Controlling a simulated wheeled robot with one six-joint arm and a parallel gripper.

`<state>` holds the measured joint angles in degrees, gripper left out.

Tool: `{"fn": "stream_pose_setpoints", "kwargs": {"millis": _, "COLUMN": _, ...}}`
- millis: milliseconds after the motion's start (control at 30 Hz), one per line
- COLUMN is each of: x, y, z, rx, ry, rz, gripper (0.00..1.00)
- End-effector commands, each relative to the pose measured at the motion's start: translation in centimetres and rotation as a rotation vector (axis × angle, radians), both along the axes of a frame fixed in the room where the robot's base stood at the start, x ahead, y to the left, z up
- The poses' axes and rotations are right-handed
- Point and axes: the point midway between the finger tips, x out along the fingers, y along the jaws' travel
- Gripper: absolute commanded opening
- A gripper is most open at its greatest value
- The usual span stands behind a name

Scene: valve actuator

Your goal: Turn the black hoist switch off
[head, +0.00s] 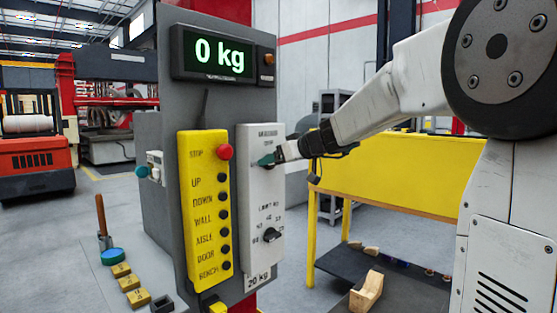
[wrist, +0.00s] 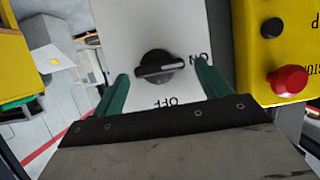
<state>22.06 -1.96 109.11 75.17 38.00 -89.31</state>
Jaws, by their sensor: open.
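The black hoist switch (wrist: 160,68) is a round rotary knob with a raised bar on a white panel (head: 262,190). In the wrist view its bar lies nearly level, its pale mark towards the ON label at right; the OFF label is below, and the lettering is upside down. My gripper (wrist: 161,74) is open, one green finger on each side of the knob, with gaps and no visible contact. In the head view my gripper (head: 266,160) is at the panel's upper part and hides this switch.
A second black knob (head: 271,235), marked as a limit, is lower on the panel. A yellow button box (head: 205,220) with a red stop button (head: 225,152) is close at left. A display (head: 222,54) reading 0 kg is above. A yellow-sided bench (head: 390,180) stands at right.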

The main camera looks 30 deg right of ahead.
Motion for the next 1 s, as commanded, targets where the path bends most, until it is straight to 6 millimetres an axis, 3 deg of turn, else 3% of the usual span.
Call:
{"fn": "stream_pose_setpoints", "kwargs": {"millis": 100, "x": -0.02, "y": 0.00, "z": 0.03, "rx": 0.000, "ry": 0.000, "rz": 0.000, "gripper": 0.76}}
{"fn": "stream_pose_setpoints", "kwargs": {"millis": 267, "x": -0.03, "y": 0.01, "z": 0.03, "rx": 0.000, "ry": 0.000, "rz": 0.000, "gripper": 0.32}}
{"fn": "stream_pose_setpoints", "kwargs": {"millis": 667, "x": 0.00, "y": -0.11, "z": 0.06, "rx": 0.047, "ry": 0.015, "rz": 0.000, "gripper": 0.32}}
{"fn": "stream_pose_setpoints", "kwargs": {"millis": 1000, "x": 0.14, "y": -0.54, "z": 0.07, "rx": 0.275, "ry": 0.090, "rz": -0.001, "gripper": 0.32}}
